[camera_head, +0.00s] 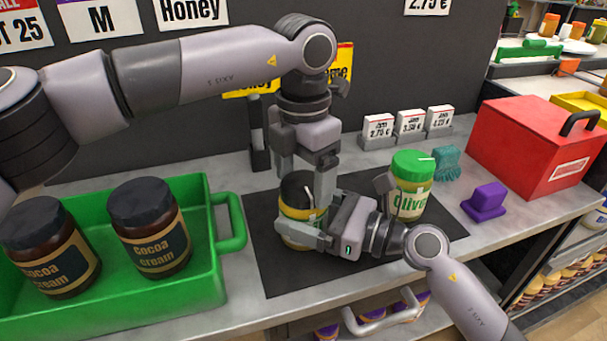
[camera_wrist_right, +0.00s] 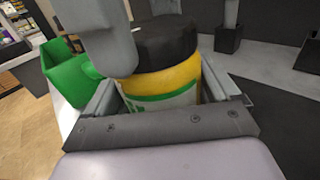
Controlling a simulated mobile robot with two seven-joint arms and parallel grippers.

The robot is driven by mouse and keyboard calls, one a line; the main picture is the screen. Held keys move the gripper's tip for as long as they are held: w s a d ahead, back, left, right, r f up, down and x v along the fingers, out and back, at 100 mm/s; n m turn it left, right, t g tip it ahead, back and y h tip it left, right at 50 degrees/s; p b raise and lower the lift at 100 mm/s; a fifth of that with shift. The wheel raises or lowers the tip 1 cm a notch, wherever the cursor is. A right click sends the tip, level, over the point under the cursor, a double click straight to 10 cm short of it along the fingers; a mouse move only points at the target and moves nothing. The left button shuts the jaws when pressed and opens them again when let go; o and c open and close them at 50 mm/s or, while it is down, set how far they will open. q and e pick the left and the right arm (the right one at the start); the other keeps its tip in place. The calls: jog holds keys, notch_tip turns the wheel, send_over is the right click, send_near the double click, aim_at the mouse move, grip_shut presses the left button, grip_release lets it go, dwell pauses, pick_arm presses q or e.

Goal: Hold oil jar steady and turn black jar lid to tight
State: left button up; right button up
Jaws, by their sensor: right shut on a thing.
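The oil jar (camera_head: 299,230) stands upright on the dark mat, with a yellow body, a white and green label and a black lid (camera_head: 297,190). It also shows in the right wrist view (camera_wrist_right: 165,85), with its black lid (camera_wrist_right: 165,40) on top. My right gripper (camera_head: 312,236) is shut on the jar's body, one finger on each side. My left gripper (camera_head: 305,178) points down from above, its fingers apart at the lid. One left finger covers part of the lid in both views. I cannot tell whether both left fingers touch the lid.
A green tray (camera_head: 232,262) with two cocoa cream jars (camera_head: 150,230) stands left. A green-lidded olive jar (camera_head: 410,185) stands close behind my right wrist. A purple block (camera_head: 485,203) and a red box (camera_head: 535,145) are further right. Small price cards (camera_head: 410,124) stand behind.

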aim_at(303, 184)
pick_arm(q)
jog(key=shift+o, duration=0.9)
notch_tip(303, 184, up, 12)
pick_arm(e)
jog(key=o, duration=1.2)
jog(key=shift+c, duration=0.2)
